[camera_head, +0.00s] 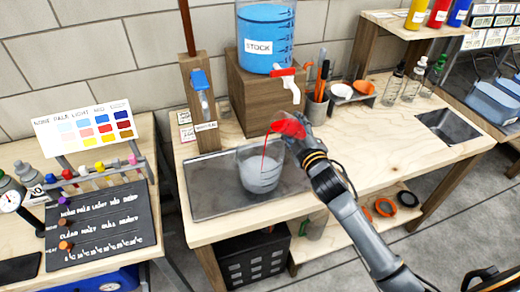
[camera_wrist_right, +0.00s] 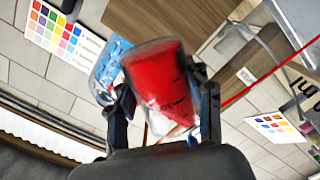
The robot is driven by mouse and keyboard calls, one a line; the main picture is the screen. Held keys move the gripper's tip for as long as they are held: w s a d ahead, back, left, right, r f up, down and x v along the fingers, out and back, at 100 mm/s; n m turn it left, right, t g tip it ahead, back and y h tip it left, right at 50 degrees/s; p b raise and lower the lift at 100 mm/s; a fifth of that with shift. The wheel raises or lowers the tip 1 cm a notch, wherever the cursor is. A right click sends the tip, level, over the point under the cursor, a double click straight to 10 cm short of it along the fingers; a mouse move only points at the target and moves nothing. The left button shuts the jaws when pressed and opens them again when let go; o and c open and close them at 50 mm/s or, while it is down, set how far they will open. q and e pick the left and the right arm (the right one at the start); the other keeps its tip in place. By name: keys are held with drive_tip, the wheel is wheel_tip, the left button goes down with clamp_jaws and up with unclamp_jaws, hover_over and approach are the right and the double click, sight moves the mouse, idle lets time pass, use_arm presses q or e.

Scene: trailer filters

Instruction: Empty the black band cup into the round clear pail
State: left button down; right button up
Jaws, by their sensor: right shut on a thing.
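The cup (camera_head: 287,125) is tipped over the round clear pail (camera_head: 258,178), with its mouth toward the left. A thin red stream runs from its lip down into the pail. My right gripper (camera_head: 303,126) is shut on the cup and holds it above the pail's right side. In the right wrist view, the cup (camera_wrist_right: 160,85) sits between both fingers with red liquid inside; a black band cannot be made out. The pail stands upright on the grey metal tray and holds pale, whitish liquid. My left gripper is not in view.
The blue STOCK tank (camera_head: 265,45) with its red-and-white tap (camera_head: 287,82) stands behind the pail. A pen cup (camera_head: 316,108) and clear bottles (camera_head: 413,85) stand farther right. The grey tray (camera_head: 215,190) is bare left of the pail. The right bench top is mostly clear.

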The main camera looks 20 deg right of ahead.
drive_tip(key=shift+w+d, duration=0.1)
drive_tip(key=shift+d, duration=0.05)
drive_tip(key=shift+a+r+n, duration=0.1)
drive_tip(key=shift+a+n, duration=0.1)
drive_tip(key=shift+n, duration=0.1)
drive_tip(key=shift+d, duration=0.2)
drive_tip(key=shift+a, duration=0.15)
drive_tip(key=shift+f+n+b, duration=0.2)
drive_tip(key=shift+n+b, duration=0.1)
idle(0.4)
